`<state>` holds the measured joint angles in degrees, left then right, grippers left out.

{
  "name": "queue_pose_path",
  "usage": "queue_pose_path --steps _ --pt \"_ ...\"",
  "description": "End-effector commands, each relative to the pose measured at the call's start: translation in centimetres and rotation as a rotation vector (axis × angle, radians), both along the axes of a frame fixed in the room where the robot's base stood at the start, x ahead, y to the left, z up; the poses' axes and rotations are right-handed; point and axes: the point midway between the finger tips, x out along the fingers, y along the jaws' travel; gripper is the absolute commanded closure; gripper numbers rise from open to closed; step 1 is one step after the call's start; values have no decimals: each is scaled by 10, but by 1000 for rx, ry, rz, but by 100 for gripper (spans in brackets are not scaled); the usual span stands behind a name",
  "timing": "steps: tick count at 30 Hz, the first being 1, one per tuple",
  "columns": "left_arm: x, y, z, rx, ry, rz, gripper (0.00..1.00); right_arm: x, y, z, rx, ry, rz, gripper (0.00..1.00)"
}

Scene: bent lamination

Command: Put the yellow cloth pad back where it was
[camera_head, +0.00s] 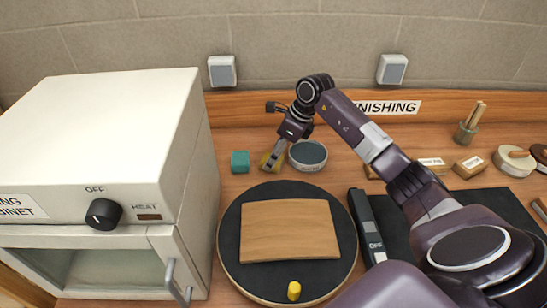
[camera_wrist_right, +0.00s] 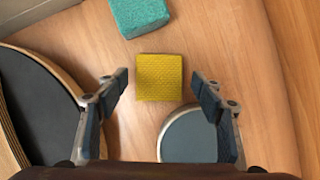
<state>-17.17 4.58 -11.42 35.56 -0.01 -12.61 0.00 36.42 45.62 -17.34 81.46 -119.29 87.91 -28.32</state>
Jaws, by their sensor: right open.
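The yellow cloth pad (camera_wrist_right: 159,78) lies flat on the wooden bench, near the middle of the right wrist view. In the head view the pad (camera_head: 267,161) is partly hidden behind my right gripper (camera_head: 278,156). My right gripper (camera_wrist_right: 165,92) is open above the pad, with its two dark fingertips on either side and nothing between them in its grip. My left gripper does not show.
A teal block (camera_head: 240,161) stands left of the pad, and a round grey-topped dish (camera_head: 308,155) is close on its right. A black round turntable (camera_head: 232,224) holds a bent wooden sheet (camera_head: 290,231) and a yellow piece (camera_head: 294,290). A white cabinet (camera_head: 110,150) stands left.

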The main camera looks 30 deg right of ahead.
Motion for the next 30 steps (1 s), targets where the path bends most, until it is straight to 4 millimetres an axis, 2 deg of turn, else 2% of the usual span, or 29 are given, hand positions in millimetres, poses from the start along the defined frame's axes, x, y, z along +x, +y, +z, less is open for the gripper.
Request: queue_pose_path --steps 9,15,20,30 --pt "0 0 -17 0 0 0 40 -21 -17 62 -5 -4 0 39" --pt "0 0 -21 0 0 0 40 -31 -22 89 -2 -1 0 39" --pt "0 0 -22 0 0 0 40 -34 -24 98 -3 -1 1 39" --pt "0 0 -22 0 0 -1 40 -34 -24 99 -2 0 1 39"
